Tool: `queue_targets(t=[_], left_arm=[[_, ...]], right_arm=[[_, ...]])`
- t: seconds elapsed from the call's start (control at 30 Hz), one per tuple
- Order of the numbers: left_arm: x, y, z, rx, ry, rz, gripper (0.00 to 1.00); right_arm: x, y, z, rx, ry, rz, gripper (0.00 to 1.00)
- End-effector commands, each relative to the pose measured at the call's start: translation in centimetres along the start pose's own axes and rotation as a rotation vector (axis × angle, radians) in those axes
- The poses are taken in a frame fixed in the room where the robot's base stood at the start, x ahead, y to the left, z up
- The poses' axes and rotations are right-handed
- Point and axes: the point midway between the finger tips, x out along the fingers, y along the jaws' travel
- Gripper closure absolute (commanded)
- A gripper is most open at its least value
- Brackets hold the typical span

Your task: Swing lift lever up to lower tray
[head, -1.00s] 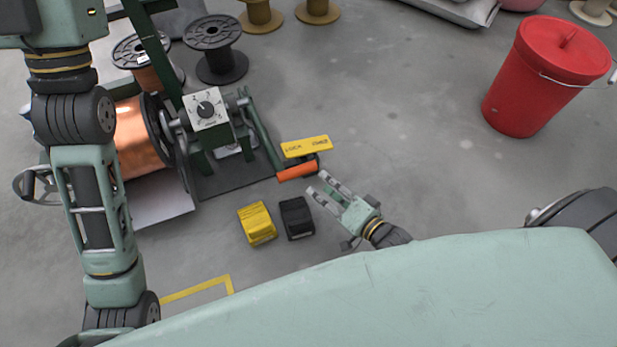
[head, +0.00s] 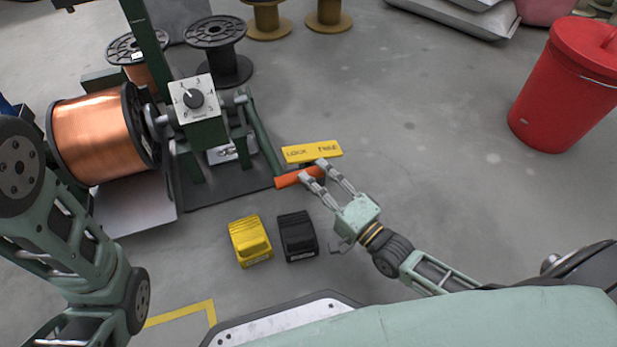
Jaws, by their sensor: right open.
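The lift lever is a green bar (head: 264,142) with an orange handle (head: 290,179), slanting down at the right side of the green machine. A yellow plate (head: 311,152) marked LOCK and FREE sits just behind the handle. My right gripper (head: 316,171) is open, its fingertips at the right end of the orange handle; I cannot tell if they touch it. The tray (head: 140,207) is a pale plate low under the large copper spool (head: 104,137). My left arm shows at the lower left, but its gripper is out of view.
A yellow block (head: 250,241) and a black block (head: 297,236) lie on the floor in front of the lever. A dial (head: 194,98) is on the machine. A red bucket (head: 565,90) stands at the right. The floor between is clear.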

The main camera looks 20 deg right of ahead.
Motion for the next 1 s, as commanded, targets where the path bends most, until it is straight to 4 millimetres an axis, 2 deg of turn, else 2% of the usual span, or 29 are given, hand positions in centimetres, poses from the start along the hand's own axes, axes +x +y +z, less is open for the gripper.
queue_targets(t=[0.03,0.2,0.53,1.0], left_arm=[[-0.8,0.2,-0.2,0.0,-0.001,0.0,0.61],[-1.5,0.3,-0.5,0.0,-0.001,0.0,0.61],[-1.5,0.3,-0.5,0.0,-0.001,0.001,0.61],[-1.5,0.3,-0.5,0.0,-0.001,0.001,0.61]], right_arm=[[0.8,0.3,0.0,-0.001,0.001,-0.005,0.58],[2.5,0.2,0.0,-0.001,0.001,-0.002,0.58],[3.0,0.0,0.0,-0.001,0.0,0.001,0.58],[3.0,0.1,0.0,-0.002,0.0,0.002,0.98]])
